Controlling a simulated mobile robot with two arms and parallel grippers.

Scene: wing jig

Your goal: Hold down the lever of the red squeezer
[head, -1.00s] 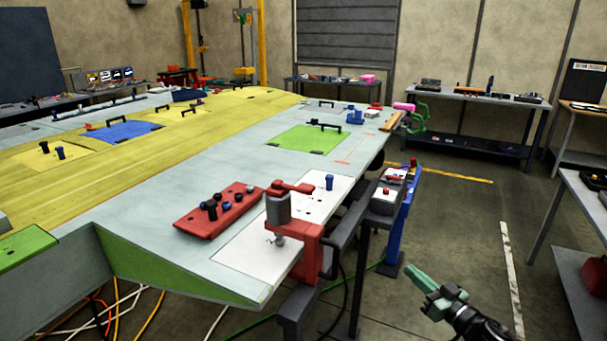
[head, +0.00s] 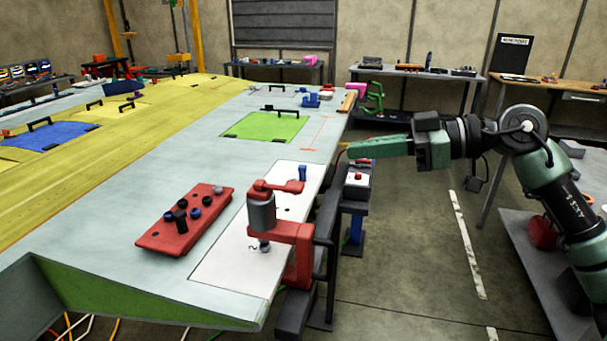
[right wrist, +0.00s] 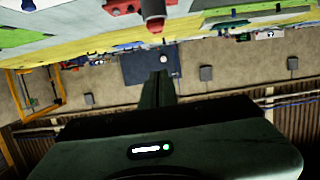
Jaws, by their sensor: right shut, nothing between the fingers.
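The red squeezer (head: 296,240) is clamped at the near right edge of the wing panel in the head view. It has a red C-shaped frame, a grey cylinder (head: 261,212) and a red lever (head: 279,186) on top. My right gripper (head: 352,151) is shut and empty. In the picture it is to the right of and above the lever, pointing left, apart from it. Its closed fingers also show in the right wrist view (right wrist: 158,90). A red and grey part at the top of that view may be the squeezer; I cannot tell. My left gripper is not in view.
A red tray (head: 184,222) with several dark knobs lies on the wing left of the squeezer. A blue peg (head: 302,173) stands behind the lever. A control box with a red button (head: 358,178) is on a stand below my right gripper.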

